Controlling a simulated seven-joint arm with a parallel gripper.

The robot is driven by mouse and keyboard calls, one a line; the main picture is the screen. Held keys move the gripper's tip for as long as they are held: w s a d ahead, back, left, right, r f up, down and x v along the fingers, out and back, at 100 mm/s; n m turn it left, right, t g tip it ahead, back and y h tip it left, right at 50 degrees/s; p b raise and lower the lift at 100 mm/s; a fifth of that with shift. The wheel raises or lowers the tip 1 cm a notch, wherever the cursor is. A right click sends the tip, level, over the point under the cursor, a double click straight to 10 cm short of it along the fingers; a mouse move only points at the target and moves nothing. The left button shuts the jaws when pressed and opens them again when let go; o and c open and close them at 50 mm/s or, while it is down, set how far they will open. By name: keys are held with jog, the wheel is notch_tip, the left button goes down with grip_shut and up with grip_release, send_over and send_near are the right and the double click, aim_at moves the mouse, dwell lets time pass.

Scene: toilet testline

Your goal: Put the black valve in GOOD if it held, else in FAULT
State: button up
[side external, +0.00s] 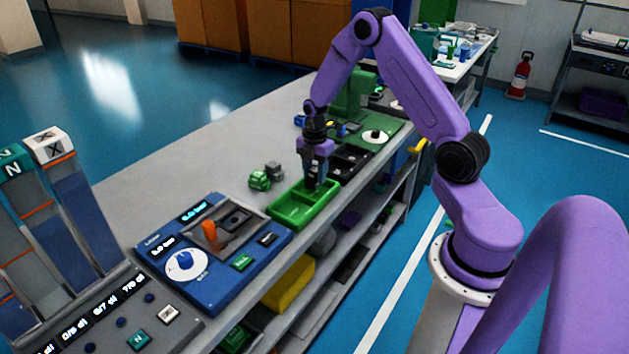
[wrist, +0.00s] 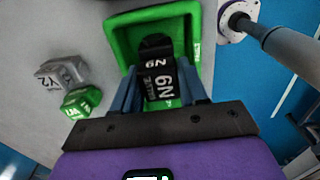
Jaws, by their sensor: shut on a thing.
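My gripper (side external: 313,183) points down at the far end of the green tray (side external: 283,222). It is shut on the black valve (wrist: 160,85), which carries white markings in the wrist view and sits between the two blue fingers. The valve is over or inside the green tray (wrist: 122,28); I cannot tell whether it touches the floor. In the side view the valve is mostly hidden by the gripper. A blue test box (side external: 215,255) stands nearer, with an orange lever, a white dial, small displays and a lit green label.
A green valve (side external: 259,181) and a grey valve (side external: 274,170) stand on the bench left of the tray. A black tray (side external: 350,163) lies beyond it. A grey console (side external: 120,315) with N and X chutes is at the near left. The bench's left side is clear.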

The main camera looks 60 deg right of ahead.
aim_at(315, 181)
jog(key=shift+w+f, duration=0.1)
jog(key=shift+f, duration=1.6)
jog(key=shift+f, duration=0.1)
jog(key=o, duration=1.2)
jog(key=shift+o, duration=0.2)
